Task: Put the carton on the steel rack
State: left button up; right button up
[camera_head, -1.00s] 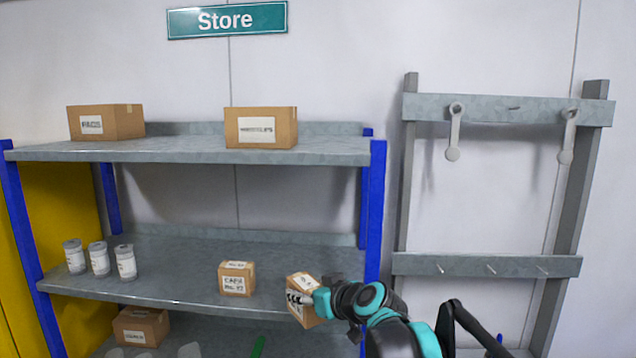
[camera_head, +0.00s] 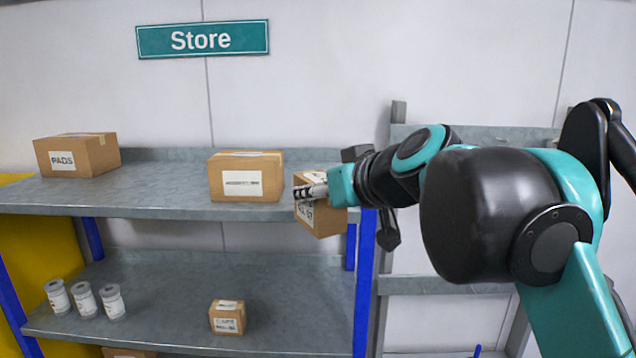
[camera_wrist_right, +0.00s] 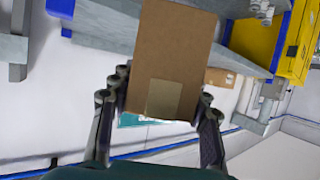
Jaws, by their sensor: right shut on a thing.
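My right gripper (camera_head: 314,190) is shut on a small brown carton (camera_head: 322,220) with a white label. The carton is slightly tilted, at the right end of the steel rack's top shelf (camera_head: 130,202). Its lower part overlaps the shelf's front edge in the picture; I see no clear contact. In the right wrist view the carton (camera_wrist_right: 175,45) fills the space between the fingers of my right gripper (camera_wrist_right: 160,98). The rack has grey shelves and blue posts. My left gripper is out of view.
On the top shelf stand a PADS box (camera_head: 77,155) and another labelled box (camera_head: 246,178), the latter just left of the held carton. The middle shelf holds several cans (camera_head: 84,300) and a small carton (camera_head: 228,317). A grey frame (camera_head: 440,284) stands at right.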

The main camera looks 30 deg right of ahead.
jog(key=shift+w+d+f+b, duration=0.1)
jog(key=shift+w+d+f, duration=0.2)
jog(key=shift+w+d, duration=1.55)
jog(key=shift+w+d+f+b, duration=0.2)
jog(key=shift+w+d, duration=0.8)
jog(key=shift+w, duration=1.75)
jog(key=shift+w+d+f+b, duration=0.1)
jog(key=shift+w+d+f, duration=0.25)
jog(key=shift+w+d, duration=1.5)
jog(key=shift+w+d+p, duration=0.15)
jog(key=shift+w+d, duration=0.15)
jog(key=shift+w, duration=0.6)
jog(key=shift+w+d+p, duration=0.15)
jog(key=shift+w+d, duration=0.2)
jog(key=shift+w, duration=0.6)
jog(key=shift+w+d+p, duration=0.15)
jog(key=shift+w+d, duration=0.15)
jog(key=shift+w, duration=0.6)
jog(key=shift+w+f, duration=0.1)
jog(key=shift+f, duration=0.35)
jog(key=o, duration=1.4)
jog(key=shift+c, duration=0.2)
